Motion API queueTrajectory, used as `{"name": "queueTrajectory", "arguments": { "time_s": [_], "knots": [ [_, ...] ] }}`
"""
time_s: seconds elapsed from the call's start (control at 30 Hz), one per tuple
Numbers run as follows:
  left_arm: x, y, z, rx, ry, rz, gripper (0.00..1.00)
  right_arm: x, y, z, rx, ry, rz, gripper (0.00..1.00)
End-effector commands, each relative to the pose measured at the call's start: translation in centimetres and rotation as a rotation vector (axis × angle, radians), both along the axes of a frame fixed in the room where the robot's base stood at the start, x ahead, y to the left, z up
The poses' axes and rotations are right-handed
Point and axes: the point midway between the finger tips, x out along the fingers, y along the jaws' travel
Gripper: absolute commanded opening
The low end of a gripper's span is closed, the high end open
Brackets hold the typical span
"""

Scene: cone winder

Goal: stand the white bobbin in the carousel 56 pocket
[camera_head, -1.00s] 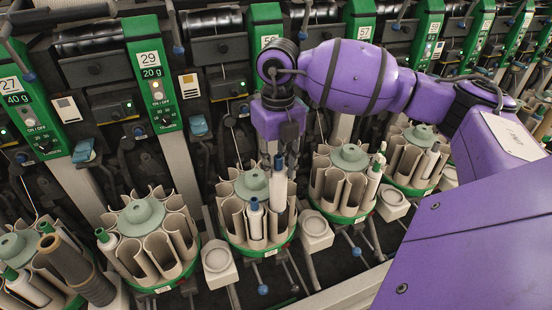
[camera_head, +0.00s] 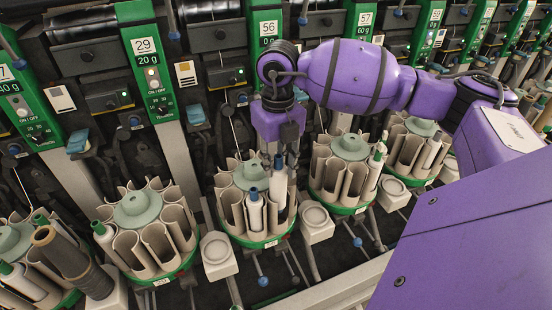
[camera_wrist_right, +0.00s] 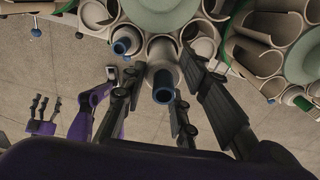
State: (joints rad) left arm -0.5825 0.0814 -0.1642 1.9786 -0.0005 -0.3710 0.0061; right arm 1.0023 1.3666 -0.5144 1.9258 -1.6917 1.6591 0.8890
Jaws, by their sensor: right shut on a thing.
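A white bobbin with a blue top (camera_head: 279,186) is upright in my right gripper (camera_head: 280,158), at the right side of the carousel under sign 56 (camera_head: 262,243). Its lower part is hidden among the pocket walls, so I cannot tell whether it touches bottom. In the right wrist view the blue tube end (camera_wrist_right: 163,86) lies between the two dark fingers. Another blue-topped white bobbin (camera_head: 254,212) stands in a front pocket of the same carousel.
Carousels with green-topped bobbins stand to the left (camera_head: 160,281) and right (camera_head: 348,209). Pale square holders (camera_head: 218,256) fill the gaps between them. Levers stick out below the carousels.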

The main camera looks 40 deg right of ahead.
Motion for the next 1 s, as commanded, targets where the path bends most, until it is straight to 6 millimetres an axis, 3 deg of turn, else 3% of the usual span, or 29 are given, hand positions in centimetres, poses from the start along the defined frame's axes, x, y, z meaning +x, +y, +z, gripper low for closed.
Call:
{"name": "queueTrajectory", "arguments": {
  "time_s": [0.23,0.7,1.0],
  "knots": [
    [-0.7,0.0,-1.0,0.0,0.016,0.0,0.6,-0.1,0.0,-1.7,-0.001,0.002,0.0,0.0],
    [-0.9,0.0,-1.2,0.0,0.019,0.0,0.6,0.0,0.0,-2.0,0.0,0.0,0.0,0.0],
    [-1.6,0.0,-2.2,-0.001,0.034,0.0,0.6,0.0,0.0,-3.7,0.0,0.002,0.0,0.0]
  ]
}}
